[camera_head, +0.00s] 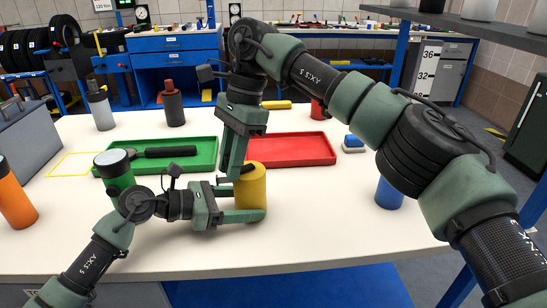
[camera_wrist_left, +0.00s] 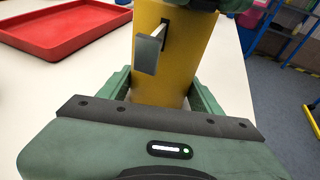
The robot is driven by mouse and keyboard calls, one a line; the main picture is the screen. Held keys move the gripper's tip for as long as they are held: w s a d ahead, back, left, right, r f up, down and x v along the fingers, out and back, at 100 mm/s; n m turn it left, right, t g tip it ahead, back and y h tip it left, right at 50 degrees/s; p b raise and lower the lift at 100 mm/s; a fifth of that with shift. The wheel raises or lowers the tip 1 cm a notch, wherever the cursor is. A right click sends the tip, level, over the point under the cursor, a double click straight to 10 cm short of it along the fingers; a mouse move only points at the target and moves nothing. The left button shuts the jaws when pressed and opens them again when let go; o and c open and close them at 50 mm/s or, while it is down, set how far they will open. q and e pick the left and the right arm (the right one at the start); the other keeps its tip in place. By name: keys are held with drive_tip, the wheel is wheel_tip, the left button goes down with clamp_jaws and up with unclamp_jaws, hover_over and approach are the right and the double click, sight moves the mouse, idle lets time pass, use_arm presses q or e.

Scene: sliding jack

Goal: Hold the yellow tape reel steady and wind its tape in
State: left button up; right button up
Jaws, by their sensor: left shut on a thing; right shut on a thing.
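The yellow tape reel (camera_head: 252,192) stands upright on the white table; it also fills the middle of the left wrist view (camera_wrist_left: 180,75). A short tape end with a flat grey tab (camera_wrist_left: 147,53) sticks out of a dark slot in its side. My left gripper (camera_head: 240,202) is shut around the reel's body, one finger on each side. My right gripper (camera_head: 232,172) points down at the reel's top and is shut on a small dark part there, apparently the crank (camera_head: 245,169). The crank is mostly hidden by the fingers.
A green tray (camera_head: 200,160) with a black-handled tool lies behind left, and a red tray (camera_head: 300,150) behind right. A green bottle-like cylinder (camera_head: 117,175) stands near my left wrist. A blue cylinder (camera_head: 389,194) stands at right. The front right of the table is clear.

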drive_tip(key=shift+s+d+f+n, duration=0.1)
drive_tip(key=shift+s+d+n, duration=0.1)
drive_tip(key=shift+n, duration=0.3)
drive_tip(key=shift+s+d+n+g+h, duration=0.2)
drive_tip(key=shift+d+n+g+h, duration=0.1)
drive_tip(key=shift+n, duration=0.7)
drive_tip(key=shift+s+d+n+g+h, duration=0.2)
drive_tip(key=shift+n+h, duration=0.1)
drive_tip(key=shift+n, duration=0.7)
drive_tip(key=n, duration=0.2)
drive_tip(key=d+n+h, duration=0.1)
drive_tip(key=n, duration=0.1)
drive_tip(key=shift+s+g, duration=0.3)
drive_tip(key=shift+d, duration=0.1)
drive_tip(key=n, duration=0.2)
drive_tip(key=d+n+h, duration=0.1)
drive_tip(key=n, duration=0.1)
drive_tip(key=shift+d, duration=0.15)
